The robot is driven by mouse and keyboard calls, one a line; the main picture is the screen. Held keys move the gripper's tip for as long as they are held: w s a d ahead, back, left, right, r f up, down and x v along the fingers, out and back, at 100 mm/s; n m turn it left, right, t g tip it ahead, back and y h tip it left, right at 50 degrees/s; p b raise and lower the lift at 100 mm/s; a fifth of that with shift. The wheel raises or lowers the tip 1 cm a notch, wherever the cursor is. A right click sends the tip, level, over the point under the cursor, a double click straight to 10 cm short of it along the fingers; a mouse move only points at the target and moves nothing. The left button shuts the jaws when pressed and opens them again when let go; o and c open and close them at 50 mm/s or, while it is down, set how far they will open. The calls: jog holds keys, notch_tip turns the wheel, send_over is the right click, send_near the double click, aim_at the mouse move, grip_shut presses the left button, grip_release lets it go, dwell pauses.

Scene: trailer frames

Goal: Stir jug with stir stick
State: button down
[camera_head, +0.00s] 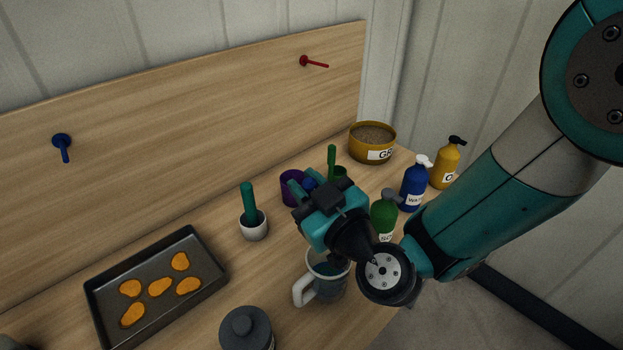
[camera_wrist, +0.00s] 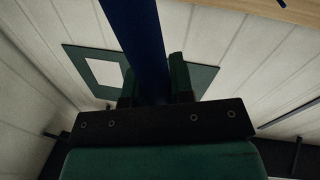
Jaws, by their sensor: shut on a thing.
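The jug (camera_head: 325,283), grey-blue with a white rim and handle, stands on the wooden counter near its front edge; the arm partly covers it, and its inside is mostly hidden. My gripper (camera_head: 309,190) is above and behind the jug. A blue stick, likely the stir stick (camera_wrist: 140,40), is between its green fingers (camera_wrist: 155,82) in the wrist view, and the gripper is shut on it.
A purple cup (camera_head: 289,190) and green stick (camera_head: 331,160) are just behind my gripper. A white mortar with pestle (camera_head: 253,228) and black tray (camera_head: 206,246) are left. Green (camera_head: 383,217), blue (camera_head: 412,187) and yellow bottles (camera_head: 446,165) stand right. A dark jar (camera_head: 246,328) is in front.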

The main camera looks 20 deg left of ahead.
notch_tip(320, 180, down, 15)
jog(key=b, duration=1.5)
jog(key=shift+w+d+b, duration=0.2)
jog(key=shift+w+b, duration=0.2)
jog(key=shift+w, duration=0.05)
jog(key=shift+s, duration=0.1)
